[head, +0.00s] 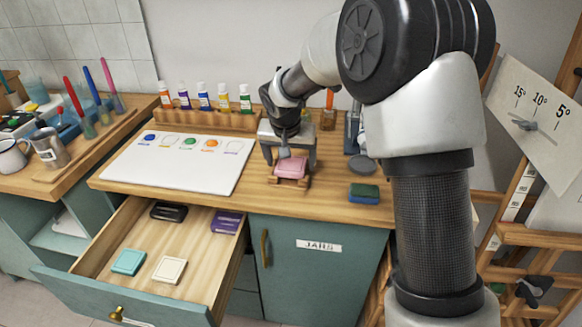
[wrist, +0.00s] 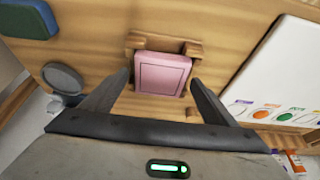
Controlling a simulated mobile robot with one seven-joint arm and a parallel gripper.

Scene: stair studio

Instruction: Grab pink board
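The pink board (head: 291,167) is a small pink square with rounded corners. It rests on a small wooden stand (head: 272,181) on the countertop. It also shows in the wrist view (wrist: 162,74), lying between wooden ledges. My gripper (head: 289,158) is above the board, pointing down. In the wrist view my gripper (wrist: 160,85) is open, with one finger to each side of the board's near edge. Gaps show between the fingers and the board, and nothing is held.
A white palette sheet (head: 180,158) lies left of the stand. A green-and-blue sponge (head: 364,193) and a grey round lid (head: 363,164) are to the right. Paint tubes (head: 204,97) stand in a rack behind. An open drawer (head: 196,286) juts out below, holding several small items.

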